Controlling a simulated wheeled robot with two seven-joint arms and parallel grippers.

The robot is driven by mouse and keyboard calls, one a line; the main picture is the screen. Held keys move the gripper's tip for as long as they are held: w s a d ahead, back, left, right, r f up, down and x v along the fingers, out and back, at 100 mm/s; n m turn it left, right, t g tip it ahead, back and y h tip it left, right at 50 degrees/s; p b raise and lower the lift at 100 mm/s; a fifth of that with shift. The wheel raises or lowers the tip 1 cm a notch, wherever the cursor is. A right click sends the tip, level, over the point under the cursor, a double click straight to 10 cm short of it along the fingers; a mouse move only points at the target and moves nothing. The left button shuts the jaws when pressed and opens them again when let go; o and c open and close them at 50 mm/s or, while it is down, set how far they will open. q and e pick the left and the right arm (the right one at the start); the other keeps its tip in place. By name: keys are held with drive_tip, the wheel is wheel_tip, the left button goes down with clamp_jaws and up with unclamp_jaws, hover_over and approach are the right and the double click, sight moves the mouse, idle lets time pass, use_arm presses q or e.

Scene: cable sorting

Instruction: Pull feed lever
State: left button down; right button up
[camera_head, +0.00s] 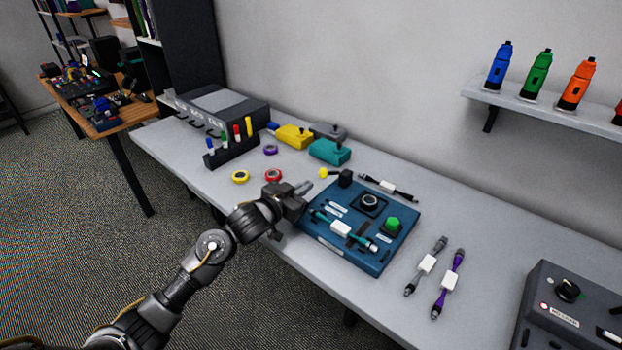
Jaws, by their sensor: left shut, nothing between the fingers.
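A blue panel box (378,260) sits on the grey table. It has a round black fitting (370,201), a green button (393,223) and small white labels. A black block (345,178) at its back left corner carries a short lever with a yellow knob (324,173) pointing left. A teal cable with a white tag (341,229) lies across the panel's front part. My left gripper (304,187) is shut and empty, just left of the panel and close to the yellow knob, apparently not touching it. My right gripper is not in view.
A black-and-white-tagged cable (388,187) lies behind the panel; a grey cable (427,264) and a purple cable (448,283) lie to its right. Tape rolls (240,177) and a pen rack (232,152) are left. A grey control box (570,318) stands front right.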

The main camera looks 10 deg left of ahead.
use_arm(q)
drive_tip(key=s+a+f, duration=0.1)
drive_tip(key=s+a, duration=0.2)
drive_tip(key=s, duration=0.3)
drive_tip(key=shift+f+b, duration=0.15)
drive_tip(key=shift+b, duration=0.3)
drive_tip(key=shift+s+f, duration=0.1)
